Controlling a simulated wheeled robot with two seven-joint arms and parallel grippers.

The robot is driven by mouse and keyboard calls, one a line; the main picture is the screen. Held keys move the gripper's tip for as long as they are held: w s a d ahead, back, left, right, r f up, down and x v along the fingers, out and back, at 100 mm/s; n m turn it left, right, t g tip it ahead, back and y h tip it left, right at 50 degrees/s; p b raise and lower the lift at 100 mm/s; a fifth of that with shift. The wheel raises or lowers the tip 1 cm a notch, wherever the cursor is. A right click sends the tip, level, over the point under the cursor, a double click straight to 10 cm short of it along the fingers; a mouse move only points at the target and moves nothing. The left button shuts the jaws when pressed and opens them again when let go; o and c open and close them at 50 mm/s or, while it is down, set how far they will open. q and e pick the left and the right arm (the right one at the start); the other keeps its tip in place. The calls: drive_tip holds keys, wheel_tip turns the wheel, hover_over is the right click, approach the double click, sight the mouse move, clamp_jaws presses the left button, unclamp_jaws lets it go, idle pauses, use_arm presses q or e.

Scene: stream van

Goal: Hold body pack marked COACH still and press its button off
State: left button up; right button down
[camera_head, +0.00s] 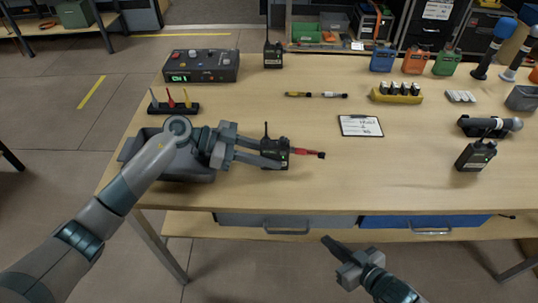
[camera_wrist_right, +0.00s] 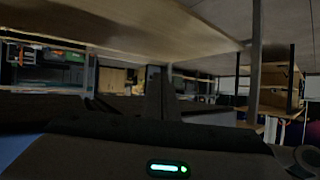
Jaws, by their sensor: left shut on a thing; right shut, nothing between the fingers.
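A black body pack (camera_head: 274,153) with a short antenna stands upright near the table's front left. My left gripper (camera_head: 275,154) is shut on it from the left. Its label is too small to read in full, and its button cannot be made out. Two similar black packs stand elsewhere: one at the back (camera_head: 273,55), one at the right (camera_head: 476,156); I cannot tell their markings. My right gripper (camera_head: 329,242) is shut and empty, in front of and below the table's front edge, apart from the packs. Its dark fingers show in the right wrist view (camera_wrist_right: 159,92).
A red-and-black tool (camera_head: 308,153) lies just right of the held pack. A grey bin (camera_head: 184,165) sits under my left arm. A clipboard (camera_head: 360,126) lies mid-table. Drawers (camera_head: 285,223) are under the front edge. The table's front middle is clear.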

sight(283, 153)
drive_tip(key=a+r+n+y, duration=0.1)
drive_tip(key=a+r+n, duration=0.3)
drive_tip(key=r, duration=0.4)
drive_tip(key=a+r+n+y, duration=0.2)
drive_tip(key=a+r+n, duration=0.2)
drive_tip(key=r, duration=0.4)
drive_tip(key=s+a+r+n+t+y, duration=0.1)
drive_tip(key=a+r+n+y, duration=0.1)
drive_tip(key=a+r+n, duration=0.3)
wheel_tip(283, 153, up, 4)
drive_tip(key=shift+a+f, duration=0.15)
drive_tip(key=shift+a, duration=0.05)
drive_tip(key=shift+w, duration=0.2)
drive_tip(key=shift+w, duration=4.2)
drive_tip(key=shift+w, duration=0.6)
drive_tip(key=shift+s, duration=0.65)
